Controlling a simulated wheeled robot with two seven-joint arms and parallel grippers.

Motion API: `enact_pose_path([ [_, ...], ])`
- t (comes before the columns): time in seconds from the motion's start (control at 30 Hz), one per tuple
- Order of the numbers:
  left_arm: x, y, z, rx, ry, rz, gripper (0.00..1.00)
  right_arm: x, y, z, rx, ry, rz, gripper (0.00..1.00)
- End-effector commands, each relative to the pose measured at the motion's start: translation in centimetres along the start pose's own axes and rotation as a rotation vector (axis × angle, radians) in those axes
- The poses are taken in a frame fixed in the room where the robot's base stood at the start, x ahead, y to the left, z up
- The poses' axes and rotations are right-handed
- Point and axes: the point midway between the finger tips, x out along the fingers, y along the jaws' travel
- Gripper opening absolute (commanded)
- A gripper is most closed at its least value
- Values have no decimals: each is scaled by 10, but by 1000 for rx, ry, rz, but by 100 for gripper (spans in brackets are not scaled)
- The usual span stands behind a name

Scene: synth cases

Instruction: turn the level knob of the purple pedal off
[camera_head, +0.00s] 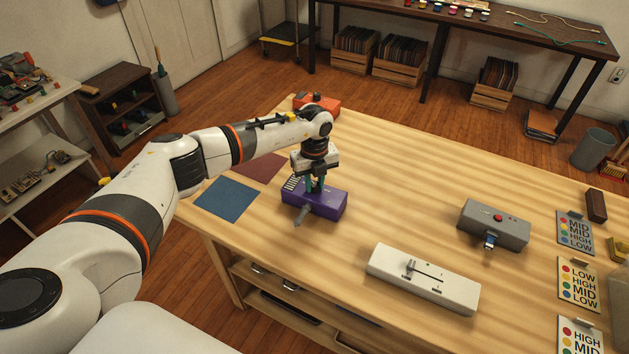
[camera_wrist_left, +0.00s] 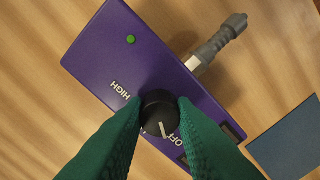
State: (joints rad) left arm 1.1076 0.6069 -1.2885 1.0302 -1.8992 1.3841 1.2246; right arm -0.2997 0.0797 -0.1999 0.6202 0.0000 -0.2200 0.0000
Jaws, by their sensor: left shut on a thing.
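The purple pedal (camera_head: 327,207) lies on the wooden table, below my left gripper (camera_head: 314,186). In the left wrist view the pedal (camera_wrist_left: 150,62) shows HIGH and OFF labels and a small green light (camera_wrist_left: 130,40). Its black level knob (camera_wrist_left: 160,108) sits between my two green fingertips, which are shut on its sides. The knob's white pointer line faces the bottom of that view, near the OFF label (camera_wrist_left: 173,145). A grey plug (camera_wrist_left: 222,40) is in the pedal's side. My right gripper is not in view.
A white slider box (camera_head: 422,279), a grey pedal (camera_head: 494,224) and an orange pedal (camera_head: 325,104) stand on the table. Blue (camera_head: 225,199) and dark red (camera_head: 258,167) mats lie left of the purple pedal. Label cards (camera_head: 577,284) lie at right. The table's middle is clear.

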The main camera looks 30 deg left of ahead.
Motion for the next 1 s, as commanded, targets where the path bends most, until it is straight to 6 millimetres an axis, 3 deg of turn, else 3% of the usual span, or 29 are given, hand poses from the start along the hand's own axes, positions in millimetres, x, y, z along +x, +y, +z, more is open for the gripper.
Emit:
enact_pose_path([
  [0.03,0,0,0,0,0,1,1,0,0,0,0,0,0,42],
  [0.07,0,0,0,1,0,1,27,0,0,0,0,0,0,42],
  [0.2,0,0,0,1,0,0,46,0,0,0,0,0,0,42],
  [0.57,-7,0,0,1,0,1,46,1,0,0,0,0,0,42],
  [1.0,-91,1,-1,2,3,3,46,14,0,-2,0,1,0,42],
])
